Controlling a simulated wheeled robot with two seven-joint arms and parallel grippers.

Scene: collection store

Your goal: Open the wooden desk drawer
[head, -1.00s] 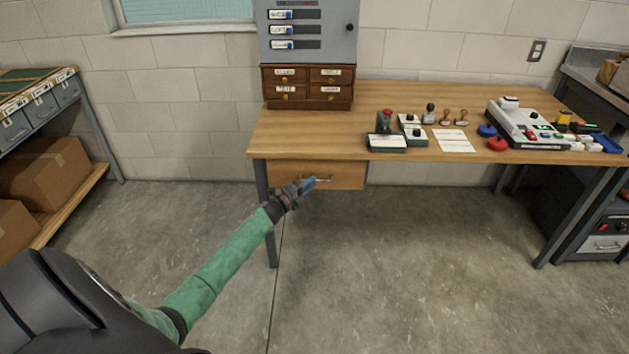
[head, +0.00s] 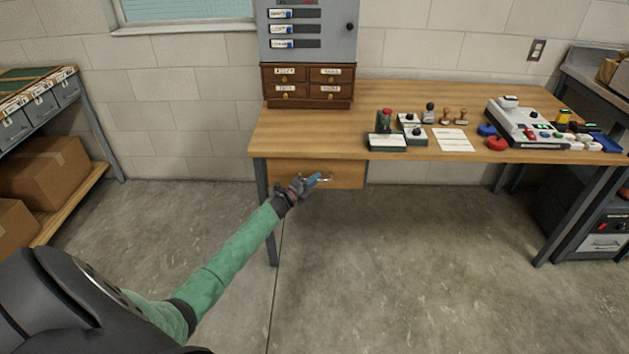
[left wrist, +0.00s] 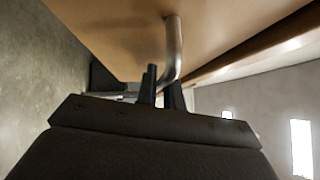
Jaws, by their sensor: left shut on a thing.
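The wooden drawer (head: 345,176) hangs under the left part of the desk top (head: 330,130). Its front looks flush under the desk edge, with no visible gap. A curved metal handle (head: 325,180) is on the drawer front. My left gripper (head: 312,180) is at the left part of this handle. In the left wrist view the handle (left wrist: 174,45) runs down between the two dark fingers of my left gripper (left wrist: 161,88), which are shut on it. The wooden drawer front (left wrist: 115,35) fills the top of that view. My right gripper is not in view.
Stamps, ink pads and papers (head: 455,140) lie on the desk top beside a small wooden drawer cabinet (head: 308,87). A shelf with cardboard boxes (head: 40,173) stands at the left. The floor (head: 400,270) before the desk is clear.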

